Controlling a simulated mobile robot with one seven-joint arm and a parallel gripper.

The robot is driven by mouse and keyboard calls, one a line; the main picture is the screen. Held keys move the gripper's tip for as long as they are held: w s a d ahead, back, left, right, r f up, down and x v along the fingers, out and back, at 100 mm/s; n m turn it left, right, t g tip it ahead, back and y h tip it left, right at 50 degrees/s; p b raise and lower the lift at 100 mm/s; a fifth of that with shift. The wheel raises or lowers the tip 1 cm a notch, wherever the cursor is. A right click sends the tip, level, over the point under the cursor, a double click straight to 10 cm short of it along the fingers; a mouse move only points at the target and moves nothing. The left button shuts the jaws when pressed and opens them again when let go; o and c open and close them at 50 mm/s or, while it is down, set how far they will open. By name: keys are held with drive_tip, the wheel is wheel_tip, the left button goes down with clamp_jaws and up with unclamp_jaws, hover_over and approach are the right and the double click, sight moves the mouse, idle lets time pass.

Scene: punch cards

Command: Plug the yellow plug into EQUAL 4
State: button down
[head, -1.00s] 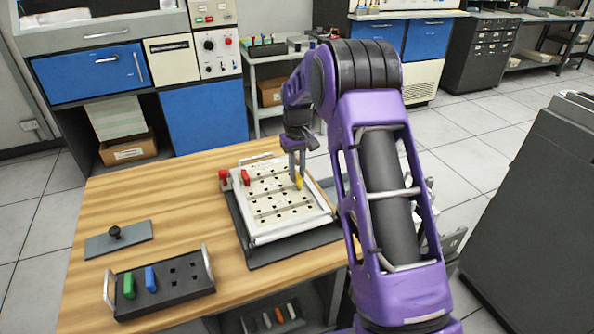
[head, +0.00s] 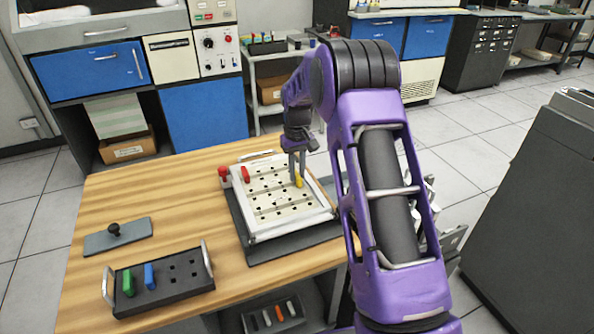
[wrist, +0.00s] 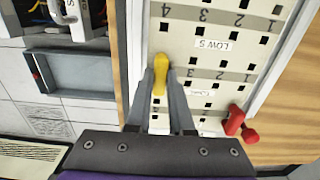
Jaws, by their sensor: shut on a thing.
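The yellow plug (head: 298,181) is between the fingers of my gripper (head: 297,171) at the right part of the white plugboard (head: 290,226). In the wrist view, my gripper (wrist: 161,80) is shut on the yellow plug (wrist: 161,70), over the board's column 4 at the left. The board (wrist: 190,40) has rows of square holes, numbered strips and a LOW 5 label. A smaller label (wrist: 200,93) beside the plug is too blurred to read. The plug's lower end is hidden, so I cannot tell whether it is in a hole.
A red plug (head: 245,176) stands at the board's left, near a red knob (head: 223,172). A black holder (head: 180,293) with green (head: 128,284) and blue (head: 151,278) plugs stands at the front left. A grey plate with a black knob (head: 114,230) lies behind it.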

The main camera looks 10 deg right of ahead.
drive_tip(key=shift+f, duration=0.1)
drive_tip(key=c, duration=0.7)
unclamp_jaws()
drive_tip(key=shift+d, duration=0.15)
drive_tip(key=shift+w+r, duration=0.1)
drive_tip(key=shift+r, duration=0.15)
drive_tip(key=r, duration=0.5)
drive_tip(key=r+p, duration=0.1)
drive_tip(key=r, duration=0.5)
drive_tip(key=r+p, duration=0.1)
drive_tip(key=r, duration=0.4)
drive_tip(key=shift+a+r, duration=0.3)
drive_tip(key=shift+r, duration=0.1)
